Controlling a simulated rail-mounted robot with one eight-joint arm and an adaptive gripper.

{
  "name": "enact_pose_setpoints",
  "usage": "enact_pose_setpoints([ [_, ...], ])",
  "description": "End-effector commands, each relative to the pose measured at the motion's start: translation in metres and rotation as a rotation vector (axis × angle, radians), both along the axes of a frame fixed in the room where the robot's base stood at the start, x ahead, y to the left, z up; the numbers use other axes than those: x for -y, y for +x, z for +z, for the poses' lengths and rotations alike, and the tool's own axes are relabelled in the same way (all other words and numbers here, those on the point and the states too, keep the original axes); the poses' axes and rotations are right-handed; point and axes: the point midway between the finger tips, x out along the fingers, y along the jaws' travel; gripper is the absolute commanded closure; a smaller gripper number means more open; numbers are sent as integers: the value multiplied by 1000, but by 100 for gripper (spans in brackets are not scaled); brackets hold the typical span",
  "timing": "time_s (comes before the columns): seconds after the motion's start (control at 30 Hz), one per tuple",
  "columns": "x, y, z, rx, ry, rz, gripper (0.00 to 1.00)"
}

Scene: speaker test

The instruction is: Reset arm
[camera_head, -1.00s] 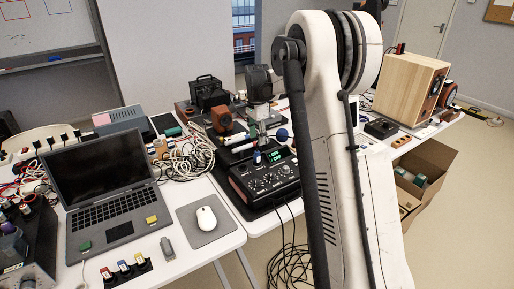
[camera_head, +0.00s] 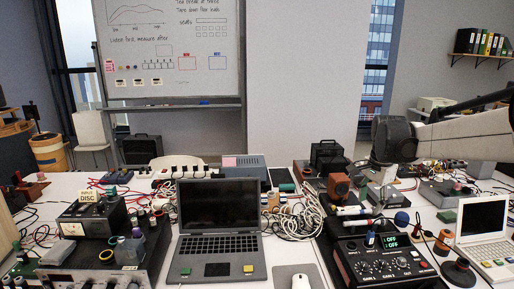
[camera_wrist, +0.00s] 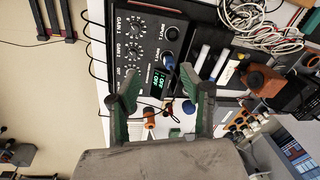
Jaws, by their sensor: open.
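My gripper (camera_wrist: 159,82) shows in the wrist view with its two green-lined fingers spread apart and nothing between them. Behind the gap is a black audio mixer (camera_wrist: 150,45) with knobs and a green-lit display. In the head view, my arm comes in from the right edge, and its dark grey end hangs over the bench near the mixer (camera_head: 375,262). The fingers are hard to make out there. I cannot tell the height of the gripper above the bench.
An open laptop (camera_head: 221,240) and a white mouse (camera_head: 300,282) are on the white bench. Coiled white cables (camera_head: 293,222), a small orange-brown box (camera_head: 339,187) and another laptop (camera_head: 482,222) crowd around the mixer. Test gear fills the left side.

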Motion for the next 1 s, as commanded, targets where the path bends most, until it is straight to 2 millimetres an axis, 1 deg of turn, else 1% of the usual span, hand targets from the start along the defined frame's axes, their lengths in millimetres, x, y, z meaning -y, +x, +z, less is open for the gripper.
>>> enact_pose_setpoints([
  [0.03, -9, -13, 8, 15, -8, 39, 59],
  [0.2, -34, -50, 29, 67, -41, 176, 59],
  [0.33, -52, -80, 40, 107, -69, 282, 59],
  [0.5, -74, -121, 49, 159, -111, 418, 59],
  [0.77, -102, -184, 49, 235, -183, 621, 59],
  [1.0, -124, -241, 35, 303, -260, 805, 59],
])
